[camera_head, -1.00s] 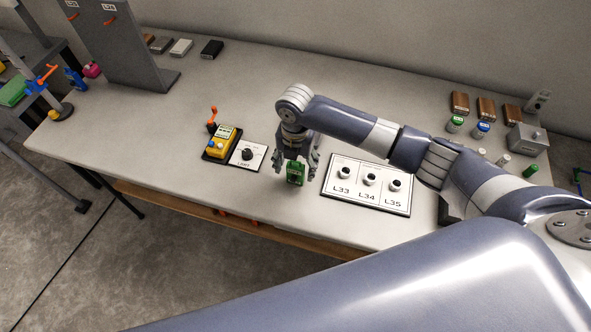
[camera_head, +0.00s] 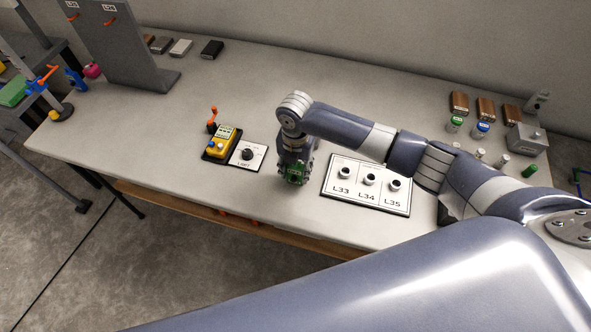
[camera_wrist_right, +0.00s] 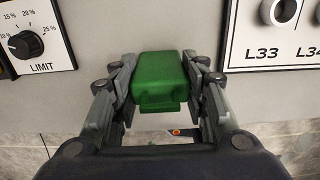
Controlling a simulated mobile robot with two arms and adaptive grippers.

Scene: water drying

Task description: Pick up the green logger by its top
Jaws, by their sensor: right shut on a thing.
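The green logger (camera_head: 294,177) is near the front edge of the table, between the LIMIT dial plate and the L33–L35 plate. My right gripper (camera_head: 295,172) points down over it and is shut on it, with a finger on each side. In the right wrist view the logger's green top (camera_wrist_right: 161,80) sits between the two fingers of the right gripper (camera_wrist_right: 160,85). I cannot tell whether its base touches the table. My left gripper is not in view.
The dial plate (camera_head: 249,156) and yellow device (camera_head: 222,141) stand left of the gripper. The plate with three posts (camera_head: 368,206) lies close on the right. Bottles and brown blocks (camera_head: 486,107) stand at the far right.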

